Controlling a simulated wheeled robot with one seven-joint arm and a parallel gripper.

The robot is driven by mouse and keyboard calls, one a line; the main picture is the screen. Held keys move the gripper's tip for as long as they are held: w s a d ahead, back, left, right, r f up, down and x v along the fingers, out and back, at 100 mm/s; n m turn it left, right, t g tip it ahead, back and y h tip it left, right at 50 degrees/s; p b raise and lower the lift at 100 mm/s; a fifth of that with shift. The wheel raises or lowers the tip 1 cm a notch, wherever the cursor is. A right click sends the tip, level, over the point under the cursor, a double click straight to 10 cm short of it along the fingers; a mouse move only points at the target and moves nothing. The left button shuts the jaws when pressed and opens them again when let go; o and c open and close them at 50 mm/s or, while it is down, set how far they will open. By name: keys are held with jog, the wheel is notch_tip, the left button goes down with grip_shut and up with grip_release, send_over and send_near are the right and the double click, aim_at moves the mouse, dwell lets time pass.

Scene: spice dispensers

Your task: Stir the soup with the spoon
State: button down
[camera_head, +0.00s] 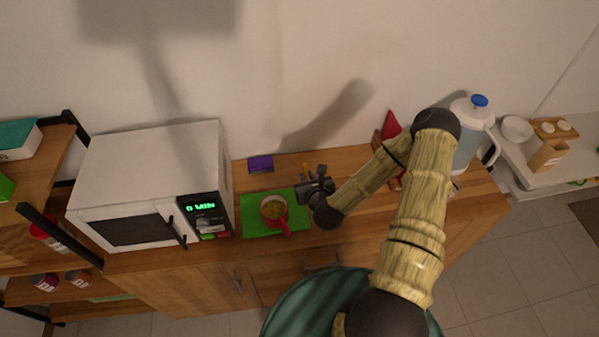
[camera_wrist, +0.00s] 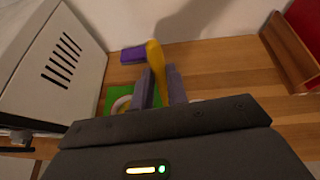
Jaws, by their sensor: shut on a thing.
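My gripper (camera_head: 303,190) is shut on the yellow spoon (camera_head: 306,171), just right of the soup pot on the counter. In the wrist view the spoon (camera_wrist: 155,62) stands roughly upright between the grey fingers (camera_wrist: 158,92), its handle end sticking up; its lower part is hidden. The soup pot (camera_head: 273,210) is small, with a pale rim, yellowish-green soup and a red handle pointing to the front. It sits on a green mat (camera_head: 255,229). In the wrist view only part of the pot's rim (camera_wrist: 120,104) shows, left of the fingers.
A white microwave (camera_head: 150,175) stands close on the left. A purple box (camera_head: 260,164) lies behind the mat, near the wall. A wooden holder with a red item (camera_head: 391,124) and a pitcher with a blue lid (camera_head: 470,135) stand to the right. Some bare wood lies behind the gripper.

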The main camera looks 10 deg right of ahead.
notch_tip(320, 180, down, 10)
jog(key=b, duration=0.9)
jog(key=shift+d+m, duration=0.2)
jog(key=shift+m, duration=0.1)
jog(key=shift+w, duration=0.1)
